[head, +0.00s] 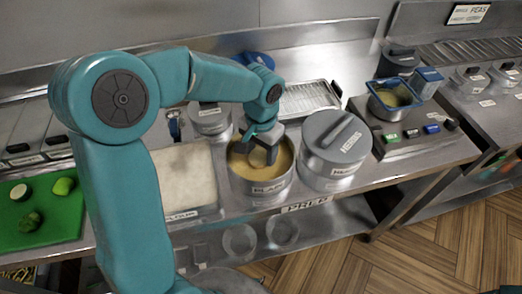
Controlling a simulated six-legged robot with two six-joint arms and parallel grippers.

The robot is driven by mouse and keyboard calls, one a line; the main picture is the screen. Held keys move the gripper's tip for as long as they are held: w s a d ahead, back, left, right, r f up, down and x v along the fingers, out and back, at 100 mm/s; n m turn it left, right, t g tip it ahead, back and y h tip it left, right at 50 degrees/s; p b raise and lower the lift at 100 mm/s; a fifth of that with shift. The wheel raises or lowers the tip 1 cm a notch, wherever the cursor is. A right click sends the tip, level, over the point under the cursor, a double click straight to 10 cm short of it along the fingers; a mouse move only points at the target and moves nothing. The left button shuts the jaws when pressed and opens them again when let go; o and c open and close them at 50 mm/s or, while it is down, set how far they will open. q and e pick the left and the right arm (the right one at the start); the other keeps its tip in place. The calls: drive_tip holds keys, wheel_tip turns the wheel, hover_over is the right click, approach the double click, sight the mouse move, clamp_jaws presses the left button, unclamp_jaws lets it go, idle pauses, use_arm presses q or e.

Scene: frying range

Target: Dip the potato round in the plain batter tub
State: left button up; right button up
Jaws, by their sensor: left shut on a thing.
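The plain batter tub (262,188) is a round metal tub with a label reading PLAIN, open and filled with yellow-tan batter. My left gripper (262,160) reaches down into it from above, its fingertips low at the batter's surface. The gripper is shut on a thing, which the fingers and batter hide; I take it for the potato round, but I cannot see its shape. My right gripper is not in view.
A lidded tub labelled HERBS (336,150) stands close right of the batter. A flour tray (183,180) lies left of it. A green board (55,235) with vegetables is far left. A wire rack tray (310,97) is behind, and a blue-rimmed container (393,100) stands right.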

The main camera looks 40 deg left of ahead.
sight(261, 154)
use_arm(q)
drive_tip(key=shift+r+p, duration=2.55)
drive_tip(key=shift+r, duration=1.1)
wheel_tip(261, 154, up, 3)
drive_tip(key=shift+f+p, duration=0.1)
drive_tip(key=shift+p, duration=1)
